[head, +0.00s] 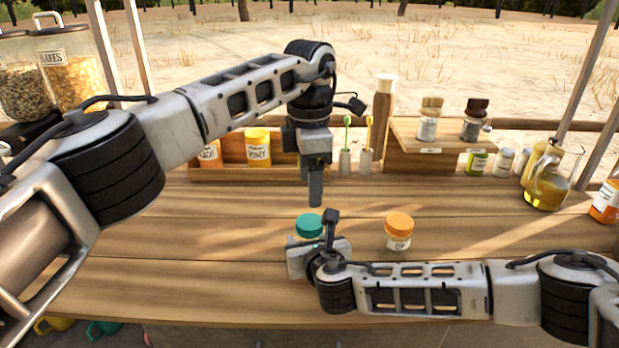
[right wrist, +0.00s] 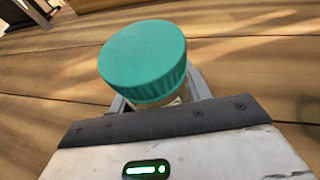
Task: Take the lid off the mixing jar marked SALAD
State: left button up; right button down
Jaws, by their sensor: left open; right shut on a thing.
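A jar with a teal lid (head: 309,226) stands on the wooden table, mostly hidden by my right gripper (head: 318,252). The lid also fills the middle of the right wrist view (right wrist: 143,57) and sits on the jar. My right gripper is shut on the jar's body, below the lid. A second jar with an orange lid (head: 399,230) stands to the right, with its label too small to read. I cannot read a SALAD mark on either jar. My left gripper (head: 315,190) is open and empty, pointing down above and behind the teal-lidded jar.
A wooden rack with yellow-lidded jars (head: 257,148) stands at the back. A wooden shelf (head: 430,150) with shakers is right of it. A glass oil jug (head: 553,180) stands at the far right. The table around the orange-lidded jar is clear.

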aim_at(310, 221)
pick_arm(q)
jog(key=m, duration=1.6)
jog(key=shift+m, duration=0.4)
jog(key=m, duration=0.3)
jog(key=shift+f, duration=0.3)
notch_tip(310, 221, down, 8)
jog(key=shift+r, duration=0.25)
jog(key=shift+c, duration=0.3)
